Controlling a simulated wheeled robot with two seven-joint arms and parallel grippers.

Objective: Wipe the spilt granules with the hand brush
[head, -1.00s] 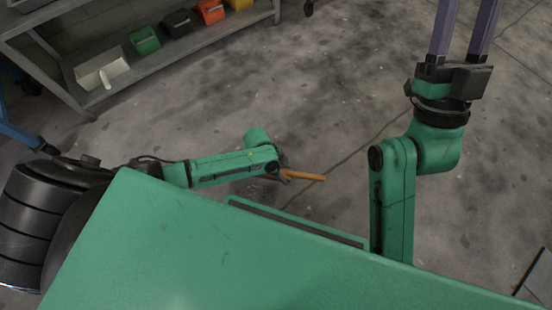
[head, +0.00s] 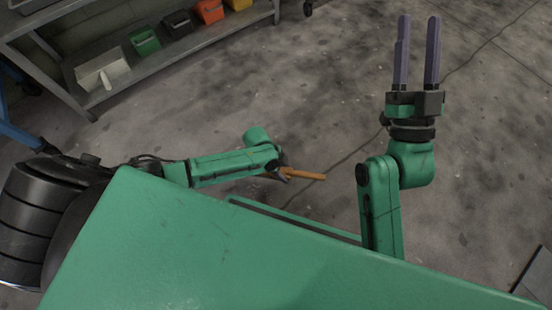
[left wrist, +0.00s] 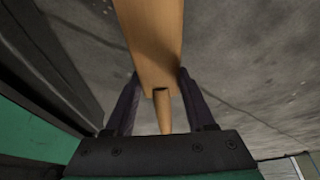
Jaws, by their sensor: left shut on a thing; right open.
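The hand brush (head: 308,176) shows as an orange-brown wooden piece sticking out to the right of my left gripper (head: 284,173) in the head view. My left gripper is low beside my green body, shut on the brush. In the left wrist view the wooden brush (left wrist: 153,45) runs between the two dark fingers (left wrist: 158,90) and up out of the picture; its bristles are not visible. My right gripper (head: 418,22) is open and empty, its two purple-grey fingers apart over the floor. No clear granule spill shows; tiny pale specks on the floor are too small to identify.
A grey shelf (head: 185,62) at the upper left holds a white scoop-like thing (head: 102,72) and green (head: 145,41), black (head: 178,23), orange (head: 209,11) and yellow bins. A blue frame (head: 22,132) stands at the left edge. The concrete floor (head: 300,100) in the middle is clear.

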